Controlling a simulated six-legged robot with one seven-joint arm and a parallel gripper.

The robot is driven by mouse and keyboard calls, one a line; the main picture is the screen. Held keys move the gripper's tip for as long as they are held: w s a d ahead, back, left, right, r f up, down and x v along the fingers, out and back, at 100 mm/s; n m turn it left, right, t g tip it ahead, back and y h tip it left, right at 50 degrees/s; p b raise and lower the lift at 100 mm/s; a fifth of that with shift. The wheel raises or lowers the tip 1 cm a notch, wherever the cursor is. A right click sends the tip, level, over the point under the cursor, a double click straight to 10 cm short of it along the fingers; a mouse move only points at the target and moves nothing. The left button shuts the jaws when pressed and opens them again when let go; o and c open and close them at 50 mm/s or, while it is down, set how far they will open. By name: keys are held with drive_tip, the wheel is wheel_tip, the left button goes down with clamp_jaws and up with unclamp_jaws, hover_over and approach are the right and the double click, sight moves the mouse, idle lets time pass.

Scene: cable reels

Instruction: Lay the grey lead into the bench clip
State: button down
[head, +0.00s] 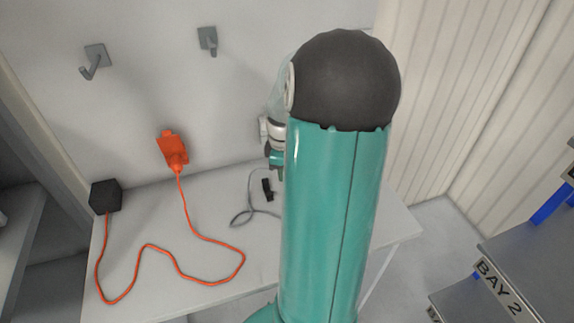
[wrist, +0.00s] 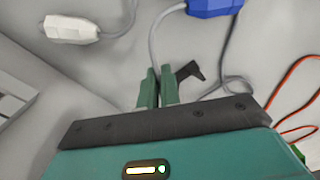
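The grey lead (head: 236,221) lies in a loose curve on the bench in the head view; part of it is hidden behind my arm. In the wrist view a grey lead runs from beside a blue connector (wrist: 213,6) down between the fingers of my gripper (wrist: 158,84). The fingers are close together and appear shut on it. The small black bench clip (head: 267,188) stands on the bench near the lead. In the head view my arm hides most of the gripper.
An orange lead (head: 178,267) winds across the bench (head: 140,220) from a black box (head: 106,196) to an orange plug (head: 172,150). Two wall hooks (head: 95,60) are above. A white connector (wrist: 70,28) shows at upper left in the wrist view.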

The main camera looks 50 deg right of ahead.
drive_tip(key=shift+a+f+n, duration=0.35)
drive_tip(key=shift+a+n, duration=0.25)
drive_tip(key=shift+a, duration=0.15)
drive_tip(key=n, duration=0.4)
drive_tip(key=shift+f+n, duration=0.1)
drive_tip(key=shift+n, duration=0.3)
drive_tip(key=shift+f, duration=0.2)
